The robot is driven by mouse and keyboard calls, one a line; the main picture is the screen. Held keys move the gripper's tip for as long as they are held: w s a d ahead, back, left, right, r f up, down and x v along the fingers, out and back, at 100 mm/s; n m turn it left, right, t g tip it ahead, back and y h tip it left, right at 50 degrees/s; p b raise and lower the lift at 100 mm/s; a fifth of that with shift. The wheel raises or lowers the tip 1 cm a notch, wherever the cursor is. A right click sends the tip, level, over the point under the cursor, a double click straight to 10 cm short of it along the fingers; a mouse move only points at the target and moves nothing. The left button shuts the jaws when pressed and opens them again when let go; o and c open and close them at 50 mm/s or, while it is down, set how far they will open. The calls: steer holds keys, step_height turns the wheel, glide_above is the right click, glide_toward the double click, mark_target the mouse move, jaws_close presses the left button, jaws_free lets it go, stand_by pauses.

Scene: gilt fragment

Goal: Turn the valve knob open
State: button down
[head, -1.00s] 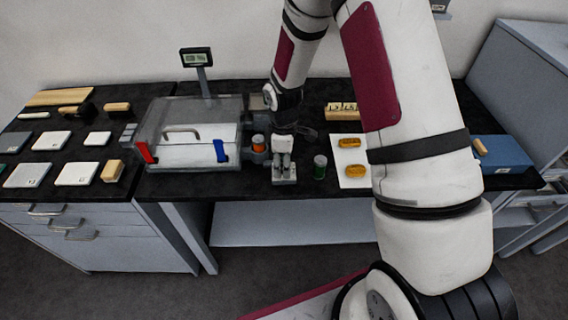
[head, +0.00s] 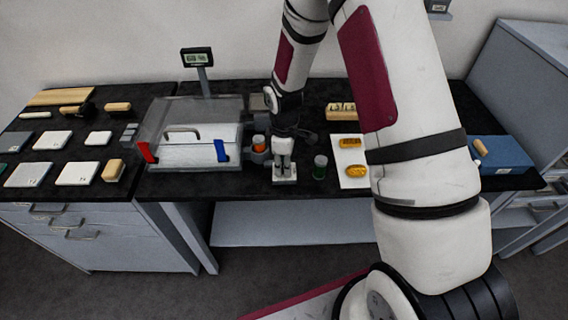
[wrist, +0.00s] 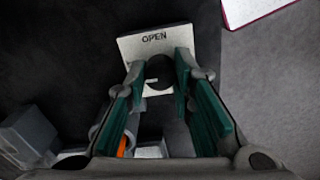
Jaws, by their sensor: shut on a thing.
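The valve's pale base plate (wrist: 130,46) carries the word OPEN near its edge in the wrist view. The dark round valve knob (wrist: 160,70) sits on it, with a small light mark on its left part. My gripper (wrist: 159,76) has its green-padded fingers on both sides of the knob and is shut on it. In the head view my gripper (head: 284,160) points down over the pale base plate (head: 285,180) near the table's front edge. The fingers hide the knob there.
A clear-walled case (head: 190,140) with red and blue clips stands to the left. An orange jar (head: 259,143) is close by on the left, and a green-capped vial (head: 320,167) stands just right. A white sheet (head: 350,182) with amber pieces lies further right.

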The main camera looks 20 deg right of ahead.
steer(key=m, duration=0.9)
steer(key=shift+b, duration=0.3)
steer(key=m, duration=0.4)
steer(key=shift+m, duration=2.2)
steer(key=c, duration=1.4)
jaws_free()
steer(key=shift+o, duration=0.2)
step_height(320, 180, up, 12)
